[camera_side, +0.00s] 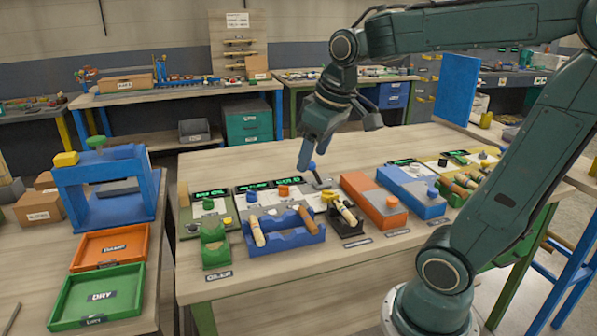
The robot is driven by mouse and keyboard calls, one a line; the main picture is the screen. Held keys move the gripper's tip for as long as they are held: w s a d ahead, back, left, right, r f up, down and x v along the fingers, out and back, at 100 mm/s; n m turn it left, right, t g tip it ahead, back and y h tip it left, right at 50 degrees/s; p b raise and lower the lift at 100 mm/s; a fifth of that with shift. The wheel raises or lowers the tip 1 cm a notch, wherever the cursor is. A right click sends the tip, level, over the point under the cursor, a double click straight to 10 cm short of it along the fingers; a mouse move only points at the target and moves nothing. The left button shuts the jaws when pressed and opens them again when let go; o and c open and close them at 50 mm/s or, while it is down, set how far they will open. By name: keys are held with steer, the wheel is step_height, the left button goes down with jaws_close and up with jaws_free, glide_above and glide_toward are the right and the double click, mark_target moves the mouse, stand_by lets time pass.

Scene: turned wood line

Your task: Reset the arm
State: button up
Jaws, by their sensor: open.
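My arm comes in from the right and bends over the wooden worktable (260,160). My gripper (340,142) hangs above the back middle of this table, jaws apart, with nothing seen between them. Its left finger points down close to a small blue-knobbed lever (313,168) on a grey plate. I cannot tell whether the finger touches the knob.
Below my gripper stand a blue rack (285,239) with turned wood pieces, a black holder (346,222), an orange box (372,203) and a blue box (412,192). A green block (214,245) is at left. A blue press (110,180) and green tray (75,310) stand further left.

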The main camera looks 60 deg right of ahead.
steer(key=s+a+f+t+y, duration=0.1)
steer(key=s+a+f+t, duration=0.1)
steer(key=s+a, duration=0.5)
steer(key=shift+s+a+n, duration=0.15)
steer(key=shift+s+n, duration=0.25)
steer(key=shift+s, duration=0.6)
